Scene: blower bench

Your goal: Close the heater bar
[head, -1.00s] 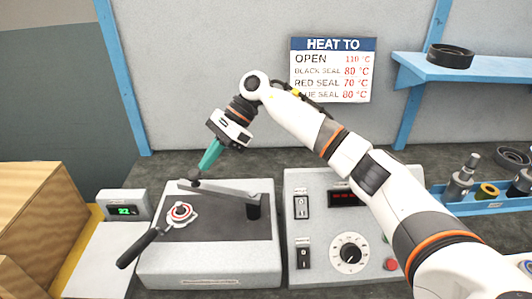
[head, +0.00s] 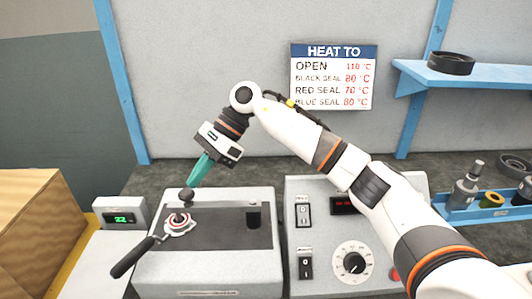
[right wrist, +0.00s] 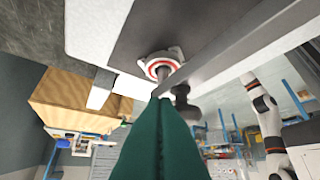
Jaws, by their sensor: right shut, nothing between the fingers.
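The grey heater bar (right wrist: 235,50) runs from near my fingertips towards the upper right in the right wrist view. In the head view it is hard to pick out against the grey housing. A black post (head: 254,216) stands at the right of the unit's dark top plate. My left gripper is not in view.
A black handle (head: 131,257) juts out front left of the unit. A control box (head: 320,240) with switches and a dial stands to the right, under my right arm. A small green display (head: 124,219) is at left. A blue shelf (head: 470,76) holds a black ring.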

